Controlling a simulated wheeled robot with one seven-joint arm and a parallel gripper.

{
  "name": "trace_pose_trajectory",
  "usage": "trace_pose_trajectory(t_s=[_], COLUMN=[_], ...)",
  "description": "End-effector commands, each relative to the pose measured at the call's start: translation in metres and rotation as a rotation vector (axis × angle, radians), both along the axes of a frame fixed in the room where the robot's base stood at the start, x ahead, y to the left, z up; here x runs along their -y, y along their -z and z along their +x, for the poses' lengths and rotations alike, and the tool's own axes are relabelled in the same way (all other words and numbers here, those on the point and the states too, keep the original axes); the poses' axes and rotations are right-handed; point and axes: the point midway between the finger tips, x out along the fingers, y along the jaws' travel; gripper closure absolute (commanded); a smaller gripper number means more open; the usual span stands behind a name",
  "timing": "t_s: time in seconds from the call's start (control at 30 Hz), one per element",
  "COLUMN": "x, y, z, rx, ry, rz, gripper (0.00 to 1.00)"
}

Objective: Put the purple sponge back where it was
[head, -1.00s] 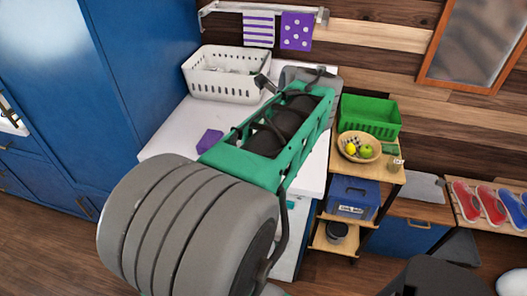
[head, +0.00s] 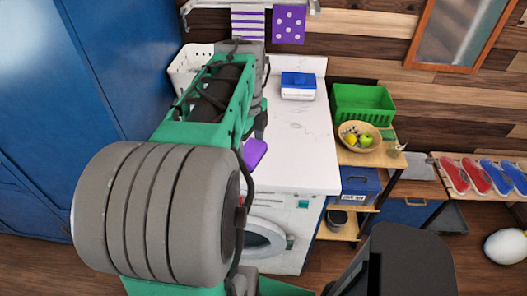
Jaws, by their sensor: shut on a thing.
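The purple sponge (head: 255,153) shows just right of my green arm link, over the front part of the white counter (head: 310,150). Its left side is hidden behind my arm. My gripper (head: 261,124) is mostly hidden; a dark part of it shows directly above the sponge. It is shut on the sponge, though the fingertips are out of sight. I cannot tell whether the sponge touches the counter or hangs above it.
A blue-and-white box (head: 298,87) stands at the counter's back. A white basket (head: 185,72) is partly behind my arm. Right of the counter, a wooden shelf holds a green crate (head: 362,104) and fruit bowl (head: 348,143). The counter's right half is mostly clear.

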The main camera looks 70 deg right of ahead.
Motion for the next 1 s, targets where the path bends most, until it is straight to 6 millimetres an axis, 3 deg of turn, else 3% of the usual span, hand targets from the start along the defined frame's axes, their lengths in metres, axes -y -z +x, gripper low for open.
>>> trace_pose_trajectory(t_s=[0.2, 0.4, 0.63, 0.8, 0.97, 1.0], x=[0.063, 0.102, 0.121, 0.12, 0.12, 0.12], y=[0.024, 0.067, 0.092, 0.119, 0.122, 0.122], z=[-0.017, -0.024, -0.026, -0.025, -0.025, -0.025], rx=[-0.001, 0.0, 0.0, 0.0, 0.001, 0.001], ry=[0.017, 0.015, 0.011, 0.009, 0.01, 0.01], rz=[0.007, 0.005, 0.002, 0.002, 0.0, 0.0], gripper=[0.47, 0.47, 0.47, 0.47, 0.47, 0.14])
